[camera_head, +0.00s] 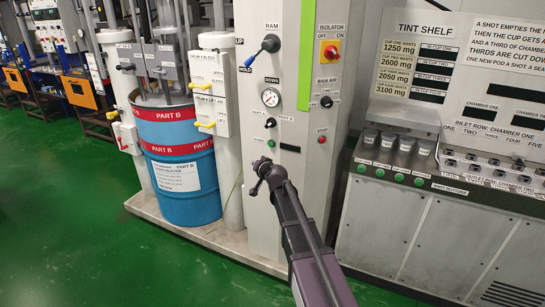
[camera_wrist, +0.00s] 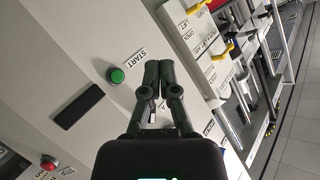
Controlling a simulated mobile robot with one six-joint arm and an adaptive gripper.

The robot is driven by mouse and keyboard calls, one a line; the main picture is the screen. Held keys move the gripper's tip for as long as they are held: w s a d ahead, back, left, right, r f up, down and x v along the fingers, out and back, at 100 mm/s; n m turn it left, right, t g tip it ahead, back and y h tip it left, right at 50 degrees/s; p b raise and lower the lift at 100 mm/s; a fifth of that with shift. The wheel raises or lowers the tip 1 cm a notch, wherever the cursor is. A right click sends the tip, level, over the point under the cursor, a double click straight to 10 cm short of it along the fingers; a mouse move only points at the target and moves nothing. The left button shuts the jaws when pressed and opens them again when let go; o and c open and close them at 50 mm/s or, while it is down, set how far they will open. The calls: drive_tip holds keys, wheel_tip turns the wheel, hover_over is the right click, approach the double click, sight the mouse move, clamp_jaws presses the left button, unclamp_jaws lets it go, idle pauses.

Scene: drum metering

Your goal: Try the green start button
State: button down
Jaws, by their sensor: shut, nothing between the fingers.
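The green start button (camera_head: 271,143) sits on the grey front panel of the press column, left of a red button (camera_head: 321,139). In the wrist view the green button (camera_wrist: 117,75) is round and raised, beside a START label (camera_wrist: 134,58). My gripper (camera_head: 260,174) is shut and empty in front of the panel, below the green button in the head view. In the wrist view its fingertips (camera_wrist: 158,66) lie together just right of the button. The button is fully visible there, and the fingers do not cover it. I cannot tell how far the tips are from the panel.
A blue drum (camera_head: 183,160) marked PART B stands on the plinth to the left. A pressure gauge (camera_head: 271,97) and a black knob (camera_head: 270,123) are above the button. Cups and more green buttons (camera_head: 399,178) are on the shelf unit at right. The green floor at left is clear.

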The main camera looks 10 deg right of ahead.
sight(268, 144)
drive_tip(key=w, duration=0.1)
drive_tip(key=w+d+m+t+h+b, duration=0.1)
drive_tip(key=w, duration=0.1)
drive_tip(key=w+d+m+t+b, duration=0.1)
drive_tip(key=shift+w+f, duration=0.15)
drive_tip(key=shift+w, duration=0.05)
drive_tip(key=shift+w, duration=0.15)
drive_tip(key=shift+w+d, duration=0.85)
drive_tip(key=shift+w, duration=0.3)
drive_tip(key=shift+w+d, duration=0.8)
drive_tip(key=shift+w, duration=0.3)
drive_tip(key=shift+w+d, duration=0.85)
drive_tip(key=shift+w, duration=0.3)
drive_tip(key=shift+w+d, duration=0.15)
drive_tip(key=shift+w, duration=0.05)
drive_tip(key=shift+w+d, duration=0.15)
drive_tip(key=shift+w, duration=0.05)
drive_tip(key=shift+w+d, duration=0.25)
drive_tip(key=shift+w, duration=0.1)
idle(0.4)
drive_tip(key=shift+s+a, duration=0.1)
drive_tip(key=shift+s, duration=0.1)
idle(0.3)
drive_tip(key=shift+s+a, duration=0.4)
drive_tip(key=shift+s, duration=0.1)
